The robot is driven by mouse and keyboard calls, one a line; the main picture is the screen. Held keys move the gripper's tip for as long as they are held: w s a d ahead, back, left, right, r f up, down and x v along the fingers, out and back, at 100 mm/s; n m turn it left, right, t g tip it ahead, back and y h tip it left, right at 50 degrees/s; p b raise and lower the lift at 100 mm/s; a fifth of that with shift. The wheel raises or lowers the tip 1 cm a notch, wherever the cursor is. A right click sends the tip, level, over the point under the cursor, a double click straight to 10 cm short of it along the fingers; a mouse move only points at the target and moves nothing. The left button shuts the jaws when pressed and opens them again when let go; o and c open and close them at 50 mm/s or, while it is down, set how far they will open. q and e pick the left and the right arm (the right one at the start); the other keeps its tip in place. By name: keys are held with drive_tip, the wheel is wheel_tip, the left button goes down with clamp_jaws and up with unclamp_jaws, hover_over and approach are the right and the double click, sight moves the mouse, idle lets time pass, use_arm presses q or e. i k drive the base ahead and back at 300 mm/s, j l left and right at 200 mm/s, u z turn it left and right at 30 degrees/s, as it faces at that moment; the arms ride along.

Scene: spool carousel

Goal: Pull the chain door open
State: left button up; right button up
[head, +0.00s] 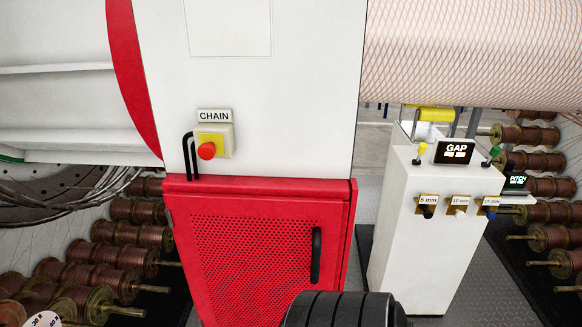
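The chain door (250,255) is a red panel with a perforated middle, low on the white machine column under the CHAIN label (214,115). It looks shut, flush in its red frame. Its black vertical handle (316,255) is near the door's right edge, and nothing touches it. A dark rounded ribbed part at the bottom centre covers the door's lower right corner. Neither of my grippers can be seen in the head view.
A red push button (206,151) on a yellow plate sits above the door, beside black conduits (189,155). A white GAP console (430,230) stands to the right. Racks of copper-coloured spools (140,235) flank both sides. Grey floor (480,285) shows right of the console.

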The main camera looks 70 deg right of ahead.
sight(246, 259)
drive_tip(key=z, duration=1.85)
